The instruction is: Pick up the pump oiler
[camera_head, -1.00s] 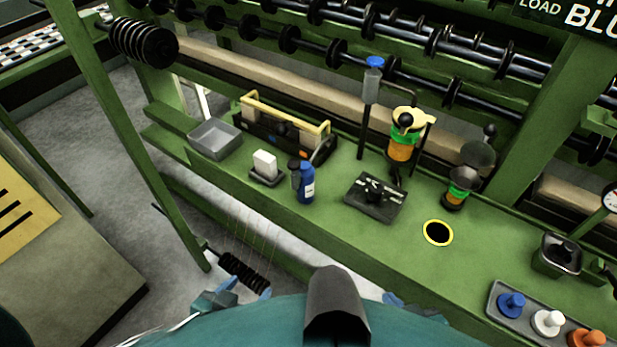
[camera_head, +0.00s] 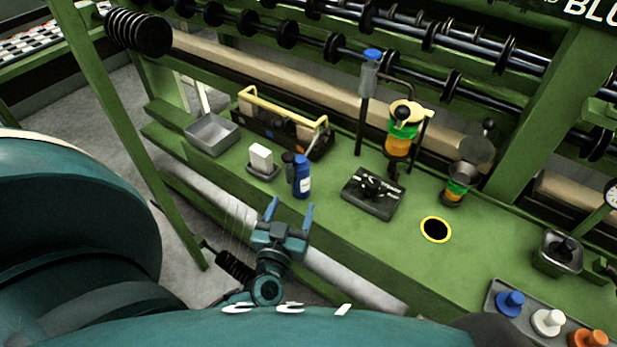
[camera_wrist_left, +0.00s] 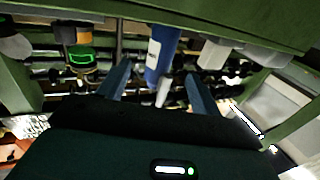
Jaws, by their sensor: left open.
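The pump oiler (camera_head: 303,178) looks to be the blue bottle with a white label and a dark pump part on its left. It stands upright on the green bench near the front edge. My left gripper (camera_head: 289,212) is open and empty, just in front of the bench edge, its blue fingers pointing at the oiler and apart from it. In the left wrist view the blue oiler (camera_wrist_left: 158,52) shows ahead, between the directions of the two open fingers (camera_wrist_left: 156,78). My right gripper is not in view.
Left of the oiler stand a white block on a dark holder (camera_head: 261,160), a black tool carrier with a yellow handle (camera_head: 250,130) and a grey tray (camera_head: 211,135). A black box with a dial (camera_head: 372,194) is to its right. The bench (camera_head: 330,215) between is bare.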

